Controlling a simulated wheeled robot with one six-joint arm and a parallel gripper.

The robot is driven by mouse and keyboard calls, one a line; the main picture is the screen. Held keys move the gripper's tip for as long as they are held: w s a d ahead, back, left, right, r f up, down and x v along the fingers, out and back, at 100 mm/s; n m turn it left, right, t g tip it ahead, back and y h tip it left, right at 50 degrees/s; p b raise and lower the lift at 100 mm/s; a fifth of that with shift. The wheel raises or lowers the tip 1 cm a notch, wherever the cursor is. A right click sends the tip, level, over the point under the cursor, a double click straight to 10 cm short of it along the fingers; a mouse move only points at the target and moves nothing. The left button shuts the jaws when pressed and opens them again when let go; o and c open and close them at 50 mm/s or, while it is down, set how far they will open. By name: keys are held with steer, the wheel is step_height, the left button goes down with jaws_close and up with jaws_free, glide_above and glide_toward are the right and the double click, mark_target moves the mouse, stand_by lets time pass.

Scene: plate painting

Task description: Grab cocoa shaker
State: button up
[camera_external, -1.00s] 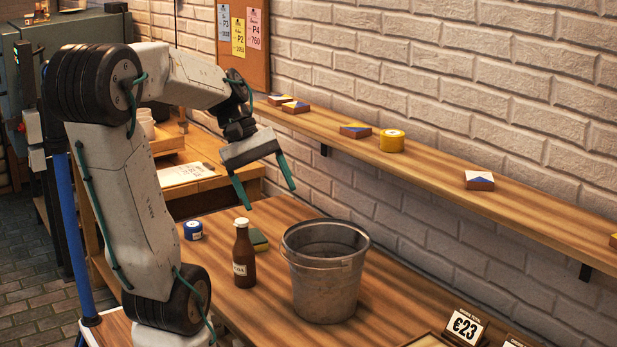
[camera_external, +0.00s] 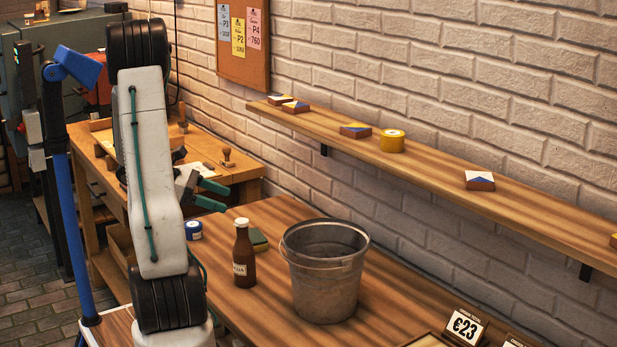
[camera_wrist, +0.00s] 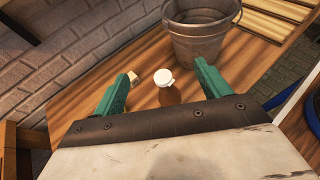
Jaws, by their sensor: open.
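The cocoa shaker is a brown bottle (camera_external: 244,260) with a white cap and a pale label, standing upright on the wooden table. In the wrist view its white cap (camera_wrist: 163,77) shows between my two green fingers, a little beyond them. My gripper (camera_external: 217,195) is open and empty, to the left of the bottle and slightly above cap height in the external view. In the wrist view my gripper (camera_wrist: 160,85) has its fingers spread wide. The bottle's lower body is partly hidden there by the gripper's edge.
A metal bucket (camera_external: 325,272) stands just right of the bottle. A green sponge-like block (camera_external: 259,240) lies behind it and a blue tin (camera_external: 193,230) to its left. A wall shelf (camera_external: 440,170) with small boxes and a yellow tin (camera_external: 391,141) runs above the table.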

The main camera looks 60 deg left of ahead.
glide_toward(251, 258)
steer(key=w+f, duration=0.1)
steer(key=w, duration=0.1)
steer(key=f, duration=0.1)
steer(key=x, duration=0.8)
steer(key=shift+w+a, duration=0.25)
steer(key=shift+a, duration=0.1)
steer(key=c, duration=1.3)
steer(key=shift+r, duration=0.1)
